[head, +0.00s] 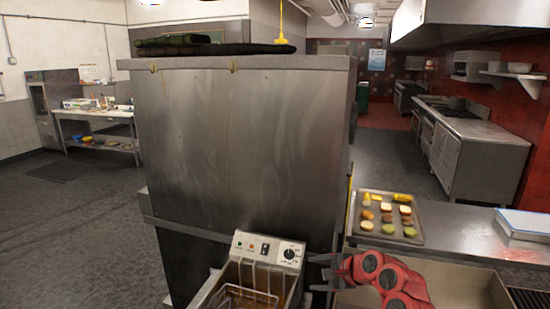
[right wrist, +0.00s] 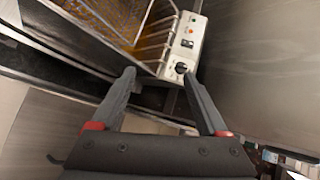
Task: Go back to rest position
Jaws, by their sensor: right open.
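My right gripper (head: 322,273) is at the bottom of the head view, just right of the fryer (head: 268,250), with its red arm coming in from the lower right. In the right wrist view its two dark fingers (right wrist: 158,90) are spread apart with nothing between them. The fryer's control panel (right wrist: 183,45), with a black knob, lies beyond the fingertips there. The fryer's wire basket (head: 245,295) also shows. My left gripper is not in view.
A tall steel cabinet (head: 240,150) stands behind the fryer. To the right, a tray (head: 415,237) with several food pieces lies on a steel counter (head: 465,227). A large open container (head: 480,287) is near my right arm. Open floor (head: 60,210) lies at left.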

